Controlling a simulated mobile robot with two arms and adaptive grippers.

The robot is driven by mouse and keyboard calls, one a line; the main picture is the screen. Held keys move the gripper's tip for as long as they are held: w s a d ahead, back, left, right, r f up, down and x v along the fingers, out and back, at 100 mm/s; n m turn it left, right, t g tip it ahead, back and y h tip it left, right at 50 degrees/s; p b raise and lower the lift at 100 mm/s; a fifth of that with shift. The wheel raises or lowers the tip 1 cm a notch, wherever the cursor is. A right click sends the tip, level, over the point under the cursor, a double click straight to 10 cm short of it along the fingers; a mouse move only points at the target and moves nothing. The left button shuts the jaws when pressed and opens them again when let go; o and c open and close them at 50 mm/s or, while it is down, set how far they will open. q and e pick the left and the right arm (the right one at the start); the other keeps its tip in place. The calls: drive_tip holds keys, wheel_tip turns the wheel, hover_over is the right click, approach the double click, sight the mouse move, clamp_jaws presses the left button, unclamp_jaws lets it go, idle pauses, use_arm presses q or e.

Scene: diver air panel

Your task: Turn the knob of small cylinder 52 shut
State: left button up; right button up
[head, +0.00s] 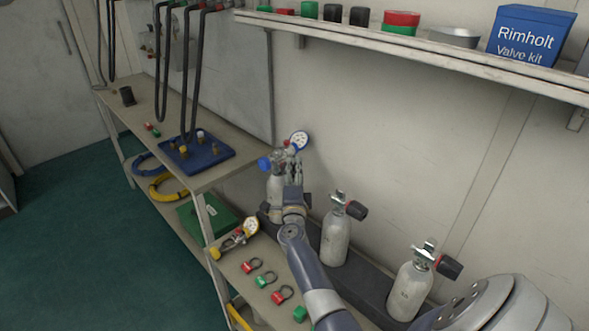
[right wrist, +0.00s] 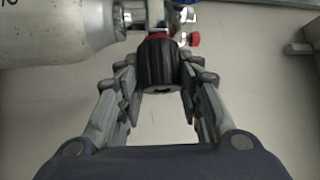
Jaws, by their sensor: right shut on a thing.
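Three small grey cylinders stand in a row along the wall in the head view; I cannot read which is 52. The left one (head: 275,186) carries a regulator with a white gauge (head: 299,139) and a blue cap (head: 264,163). My right gripper (head: 292,165) reaches that cylinder's valve and partly hides it. In the right wrist view, the fingers (right wrist: 157,78) are shut on a black ribbed knob (right wrist: 157,62) with a red ring behind it. The knob sits on a metal valve beside the cylinder body (right wrist: 60,32). My left gripper is out of view.
The middle cylinder (head: 335,238) and right cylinder (head: 410,288) have black knobs. A loose gauge regulator (head: 238,238) and red and green ringed tags lie on the low bench (head: 238,272). A shelf (head: 420,50) with a blue box (head: 530,36) runs above.

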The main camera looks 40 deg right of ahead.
drive_tip(key=o, duration=1.1)
drive_tip(key=shift+c, duration=0.2)
drive_tip(key=shift+a, duration=0.1)
drive_tip(key=v, duration=1.2)
drive_tip(key=shift+f, duration=0.1)
